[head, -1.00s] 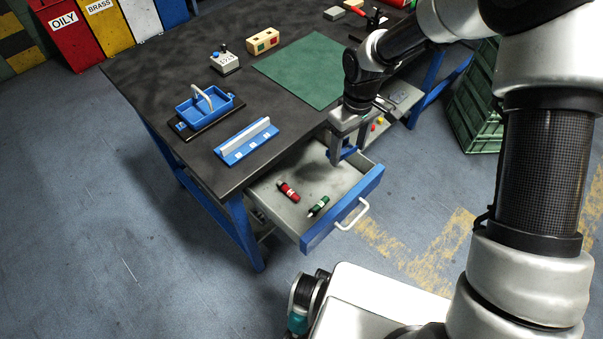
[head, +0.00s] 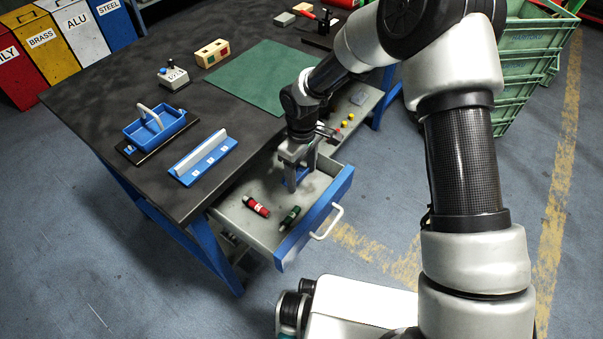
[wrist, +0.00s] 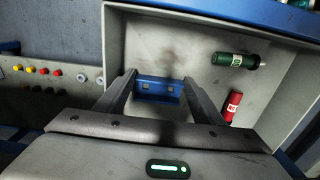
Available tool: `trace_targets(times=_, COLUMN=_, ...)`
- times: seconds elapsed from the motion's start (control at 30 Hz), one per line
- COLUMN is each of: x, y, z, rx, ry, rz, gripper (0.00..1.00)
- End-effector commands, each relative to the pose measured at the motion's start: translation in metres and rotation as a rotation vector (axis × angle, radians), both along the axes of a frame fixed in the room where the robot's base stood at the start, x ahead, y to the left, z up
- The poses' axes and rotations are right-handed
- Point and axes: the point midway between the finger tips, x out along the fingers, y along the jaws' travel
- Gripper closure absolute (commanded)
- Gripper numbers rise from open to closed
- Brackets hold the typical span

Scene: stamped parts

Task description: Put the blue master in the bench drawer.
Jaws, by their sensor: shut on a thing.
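The bench drawer (head: 318,218) is pulled open, with a blue front and a grey inside. My gripper (head: 295,172) points down into its right part in the head view. It is shut on the blue master (wrist: 158,88), a blue block with two small grey spots, which sits between the fingertips in the wrist view. In the head view the blue master (head: 299,174) is mostly hidden by the fingers. It is low in the drawer; I cannot tell whether it touches the floor.
A red cylinder (head: 256,206) and a green cylinder (head: 290,216) lie on the drawer floor, clear of my gripper. The dark bench top (head: 215,120) holds a blue tray (head: 155,127), a blue rack (head: 203,157) and a green mat (head: 262,75). A panel with coloured buttons (head: 344,125) is beside the drawer.

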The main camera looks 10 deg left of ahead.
Motion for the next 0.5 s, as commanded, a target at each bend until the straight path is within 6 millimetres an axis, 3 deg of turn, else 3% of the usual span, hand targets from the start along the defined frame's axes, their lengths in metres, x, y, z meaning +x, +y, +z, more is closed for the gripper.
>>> trace_targets(times=0.27, x=0.0006, y=0.0003, z=-0.0017, rx=0.001, ry=-0.001, rz=-0.001, gripper=0.65)
trace_targets(times=0.3, x=0.0004, y=0.0002, z=-0.0014, rx=0.001, ry=-0.001, rz=-0.001, gripper=0.34)
trace_targets(times=0.33, x=0.0004, y=0.0002, z=-0.0009, rx=0.001, ry=-0.001, rz=-0.001, gripper=0.3)
trace_targets(times=0.5, x=0.0004, y=0.0001, z=-0.001, rx=0.0, ry=-0.001, rz=-0.001, gripper=0.3)
